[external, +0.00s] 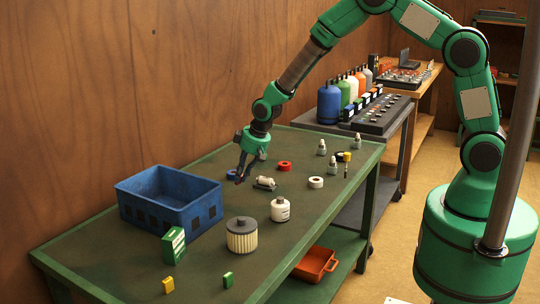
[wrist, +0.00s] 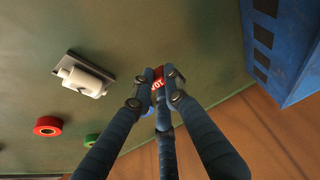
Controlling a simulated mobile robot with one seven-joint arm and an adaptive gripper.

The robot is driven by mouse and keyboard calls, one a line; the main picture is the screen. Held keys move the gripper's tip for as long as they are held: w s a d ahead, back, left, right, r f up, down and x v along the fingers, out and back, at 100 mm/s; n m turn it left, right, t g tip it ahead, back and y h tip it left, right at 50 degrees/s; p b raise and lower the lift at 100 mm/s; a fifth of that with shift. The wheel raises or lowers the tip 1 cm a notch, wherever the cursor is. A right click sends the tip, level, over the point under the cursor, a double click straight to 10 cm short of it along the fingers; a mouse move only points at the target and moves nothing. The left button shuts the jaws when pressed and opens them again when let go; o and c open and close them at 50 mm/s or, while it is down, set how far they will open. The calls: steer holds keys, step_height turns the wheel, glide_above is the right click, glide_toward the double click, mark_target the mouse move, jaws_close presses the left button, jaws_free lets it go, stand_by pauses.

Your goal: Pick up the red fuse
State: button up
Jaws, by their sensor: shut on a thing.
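My gripper (wrist: 155,88) is shut on the red fuse (wrist: 169,71), a small red block with white lettering, in the wrist view. Its fingers cover much of the fuse. In the external view my gripper (external: 241,178) is low over the far part of the green table, right of the blue crate. The fuse cannot be made out there, and I cannot tell whether it touches the table.
The blue crate (external: 158,203) stands close on the left; it also shows in the wrist view (wrist: 285,50). A white cylindrical part (external: 265,183) and a red tape roll (external: 284,166) lie to the right. A white bottle (external: 280,209) and pleated filter (external: 241,237) stand nearer.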

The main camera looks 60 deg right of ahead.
steer(key=s, duration=0.6)
steer(key=s+p, duration=0.1)
steer(key=s, duration=0.2)
steer(key=shift+d+r, duration=0.15)
steer(key=shift+r, duration=0.2)
steer(key=shift+w, duration=0.1)
